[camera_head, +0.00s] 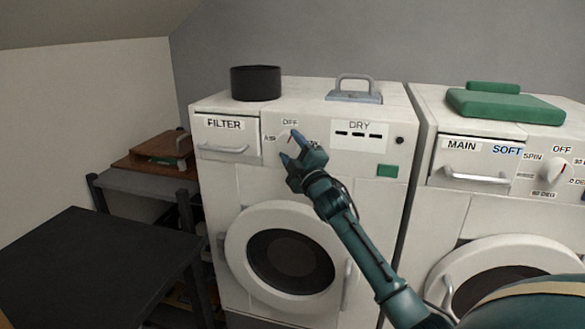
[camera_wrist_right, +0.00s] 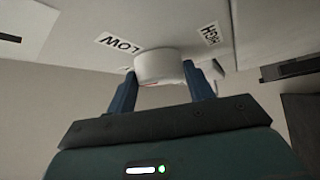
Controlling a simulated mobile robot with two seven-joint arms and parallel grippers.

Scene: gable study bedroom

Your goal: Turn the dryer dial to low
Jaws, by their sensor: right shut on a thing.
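The dryer (camera_head: 230,180) is the white machine on the left, with its round door shut. Its white dial (camera_head: 286,134) is on the front panel below the OFF label, with AIR to its left. A small red mark shows on the dial, near the OFF side. My right gripper (camera_head: 291,147) is shut on the dial and partly hides it. In the right wrist view the dial (camera_wrist_right: 160,66) sits between the two blue fingers (camera_wrist_right: 163,85). My left gripper is not in view.
A black pot (camera_head: 256,82) and a grey-blue handled object (camera_head: 354,90) are on the dryer. A black table (camera_head: 95,260) is at the left.

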